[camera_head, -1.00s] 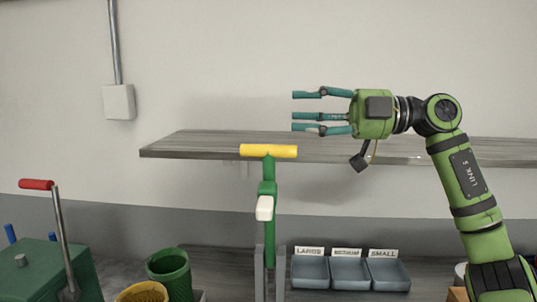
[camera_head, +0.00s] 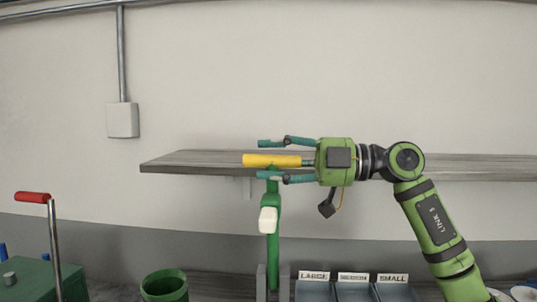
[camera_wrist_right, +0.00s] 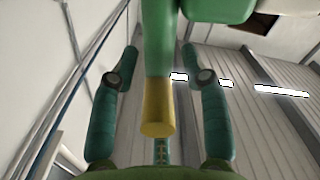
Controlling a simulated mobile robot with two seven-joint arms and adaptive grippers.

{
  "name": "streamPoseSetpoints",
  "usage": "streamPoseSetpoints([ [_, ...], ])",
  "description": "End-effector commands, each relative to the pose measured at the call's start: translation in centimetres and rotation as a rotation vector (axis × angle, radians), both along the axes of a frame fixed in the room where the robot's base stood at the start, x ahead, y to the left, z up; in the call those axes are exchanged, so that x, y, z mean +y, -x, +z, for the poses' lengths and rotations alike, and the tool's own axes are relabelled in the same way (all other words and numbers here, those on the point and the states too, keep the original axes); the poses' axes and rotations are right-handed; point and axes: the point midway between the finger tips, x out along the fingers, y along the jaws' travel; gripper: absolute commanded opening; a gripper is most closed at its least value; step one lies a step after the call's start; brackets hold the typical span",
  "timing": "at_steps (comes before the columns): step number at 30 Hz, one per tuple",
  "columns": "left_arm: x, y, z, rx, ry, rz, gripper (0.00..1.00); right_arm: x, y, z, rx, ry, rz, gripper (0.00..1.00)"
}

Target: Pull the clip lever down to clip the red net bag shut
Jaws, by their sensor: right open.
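The clip lever has a yellow handle (camera_head: 272,160) on top of a green upright (camera_head: 273,240), with a white block (camera_head: 268,220) on its side. My right gripper (camera_head: 272,160) is open. Its teal fingers lie above and below the yellow handle, around its right part, without closing on it. In the right wrist view the yellow handle (camera_wrist_right: 158,110) stands between the spread fingers, with the green lever part (camera_wrist_right: 172,40) beyond it. The red net bag cannot be made out in these views. My left gripper is not in view.
A grey shelf (camera_head: 190,165) runs along the wall behind the lever. Bins labelled large and small (camera_head: 355,290) stand at lower right. A green basket (camera_head: 165,285) and a red-handled machine (camera_head: 40,275) stand at lower left.

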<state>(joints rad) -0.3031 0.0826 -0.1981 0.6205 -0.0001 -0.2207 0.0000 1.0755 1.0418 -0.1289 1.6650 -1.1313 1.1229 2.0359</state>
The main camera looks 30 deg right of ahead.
Motion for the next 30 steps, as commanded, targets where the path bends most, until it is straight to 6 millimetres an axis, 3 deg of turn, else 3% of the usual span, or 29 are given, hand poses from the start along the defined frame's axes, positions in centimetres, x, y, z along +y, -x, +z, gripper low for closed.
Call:
streamPoseSetpoints([
  [11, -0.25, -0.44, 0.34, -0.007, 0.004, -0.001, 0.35, 0.79, -0.59, -0.08, 0.002, 0.001, 0.000, 0.46],
  [12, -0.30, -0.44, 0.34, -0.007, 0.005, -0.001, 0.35, 0.78, -0.58, -0.08, 0.002, 0.001, 0.000, 0.38],
  [15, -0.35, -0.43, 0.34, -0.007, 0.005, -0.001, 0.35, 0.77, -0.57, -0.08, 0.002, 0.001, 0.000, 0.00],
  [30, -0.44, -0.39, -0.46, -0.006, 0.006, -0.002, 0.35, 1.17, -0.01, -0.61, -0.055, 0.044, -0.002, 0.00],
])
